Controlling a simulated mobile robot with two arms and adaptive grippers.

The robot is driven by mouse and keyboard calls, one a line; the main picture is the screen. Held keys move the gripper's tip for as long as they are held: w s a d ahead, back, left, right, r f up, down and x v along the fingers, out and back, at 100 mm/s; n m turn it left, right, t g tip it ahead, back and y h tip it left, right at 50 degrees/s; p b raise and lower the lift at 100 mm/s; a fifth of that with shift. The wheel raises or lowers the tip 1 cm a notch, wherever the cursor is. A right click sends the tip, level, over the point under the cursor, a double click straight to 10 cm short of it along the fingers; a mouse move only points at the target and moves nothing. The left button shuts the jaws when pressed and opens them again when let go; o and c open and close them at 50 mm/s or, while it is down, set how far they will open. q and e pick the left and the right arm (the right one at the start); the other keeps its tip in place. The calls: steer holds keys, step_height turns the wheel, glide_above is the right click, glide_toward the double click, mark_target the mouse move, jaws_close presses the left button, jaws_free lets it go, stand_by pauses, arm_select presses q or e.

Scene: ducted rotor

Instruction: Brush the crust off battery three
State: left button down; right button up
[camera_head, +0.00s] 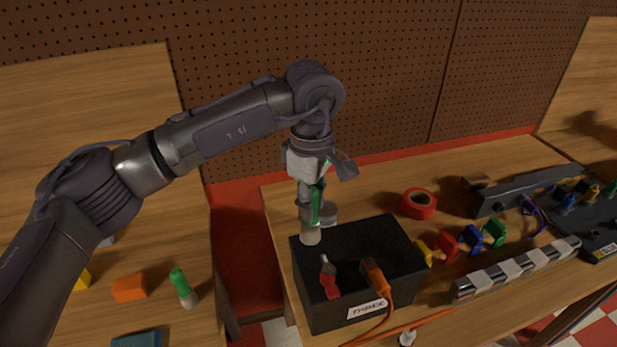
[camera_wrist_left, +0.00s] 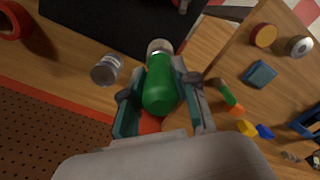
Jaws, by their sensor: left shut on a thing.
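Battery three is a black box (camera_head: 345,247) labelled THREE, standing near the left end of the right-hand wooden bench; its side also shows in the left wrist view (camera_wrist_left: 95,22). A red clamp (camera_head: 328,282) and an orange clamp (camera_head: 375,278) sit on its top. My left gripper (camera_head: 312,205) is shut on a green-handled brush (camera_wrist_left: 160,85). The brush's pale end (camera_head: 310,235) points down at the battery's back left corner. I cannot tell whether it touches. No crust can be made out. My right gripper is not in view.
A grey jar (camera_wrist_left: 106,70) stands close behind the battery, near the brush. Red tape (camera_head: 418,204), coloured clamps (camera_head: 470,238) and a striped bar (camera_head: 517,268) lie to the right. An orange cable runs along the front. A gap separates the left bench, which holds an orange block (camera_head: 129,289).

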arm_select(q)
steer(key=shift+r+p, duration=0.3)
steer(key=shift+r, duration=0.65)
steer(key=shift+a+r+p, duration=0.2)
steer(key=shift+r+p, duration=0.2)
steer(key=shift+r, duration=0.65)
steer(key=shift+d+r, duration=0.1)
steer(key=shift+r, duration=0.05)
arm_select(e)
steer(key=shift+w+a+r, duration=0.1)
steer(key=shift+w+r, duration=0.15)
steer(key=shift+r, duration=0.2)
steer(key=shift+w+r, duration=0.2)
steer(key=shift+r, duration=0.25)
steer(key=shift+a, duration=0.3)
